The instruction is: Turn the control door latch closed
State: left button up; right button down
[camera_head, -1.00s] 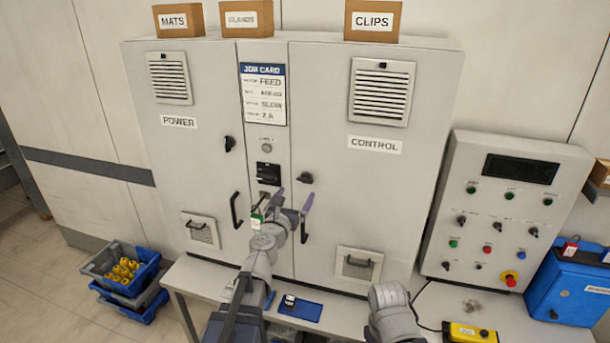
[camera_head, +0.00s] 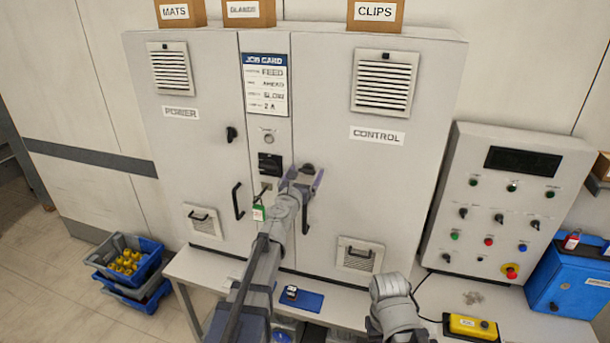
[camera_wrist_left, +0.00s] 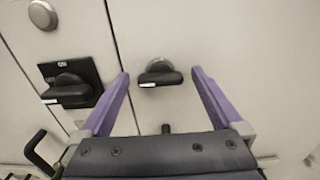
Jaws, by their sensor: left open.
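The control door latch is a black turn handle on the grey CONTROL door (camera_head: 335,165). In the left wrist view the latch (camera_wrist_left: 160,74) lies between my two purple fingertips, its grip about horizontal. My left gripper (camera_wrist_left: 158,86) is open around it, with a gap on both sides and no contact visible. In the head view my left gripper (camera_head: 305,180) is in front of the latch area and mostly covers the latch. My right arm shows at the bottom of the head view, but its gripper does not.
A black switch on a square plate (camera_wrist_left: 70,86) sits left of my fingers. Door handles (camera_head: 237,201) flank the middle strip. A green-and-white tag (camera_head: 258,213) hangs beside my left arm. A control panel (camera_head: 450,210) stands right; boxes rest on top of the cabinet.

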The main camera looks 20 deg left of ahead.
pick_arm(q)
jog(key=shift+c, duration=0.2)
jog(key=c, duration=1.3)
jog(key=shift+c, duration=0.2)
jog(key=shift+m, duration=0.3)
jog(key=m, duration=0.8)
jog(key=shift+d+m, duration=0.1)
jog(key=shift+m, duration=0.2)
jog(key=m, duration=0.4)
jog(key=shift+f, duration=0.1)
jog(key=shift+m, duration=2.2)
